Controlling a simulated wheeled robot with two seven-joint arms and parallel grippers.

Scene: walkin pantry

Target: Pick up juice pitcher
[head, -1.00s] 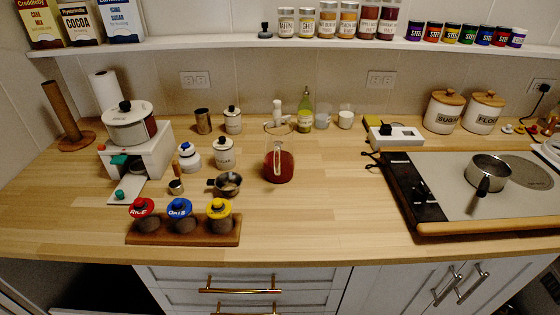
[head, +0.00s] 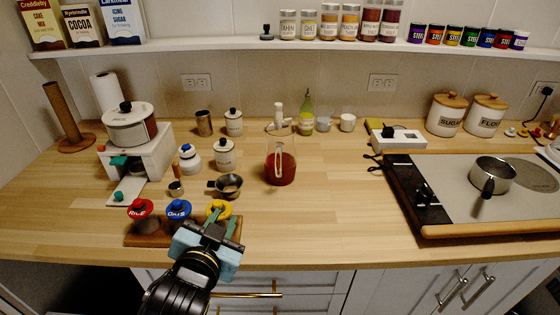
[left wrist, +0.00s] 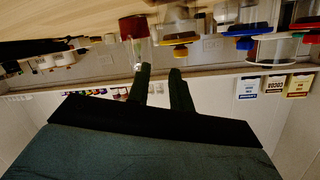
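The juice pitcher (head: 280,168), a clear jug with red juice in its lower part, stands upright on the wooden counter near the middle. Its clear handle faces my side. It also shows upside down at the top of the left wrist view (left wrist: 133,28). My left gripper (head: 218,222) is in front of and left of the pitcher, over the jar rack and apart from the pitcher. In the left wrist view its two dark fingers (left wrist: 161,78) stand apart with nothing between them. My right gripper is not in view.
A wooden rack (head: 150,240) with red, blue and yellow lidded jars is by the left gripper. A small metal pan (head: 228,186) and white canister (head: 224,154) stand left of the pitcher. The cooktop (head: 450,190) is right; the counter between is clear.

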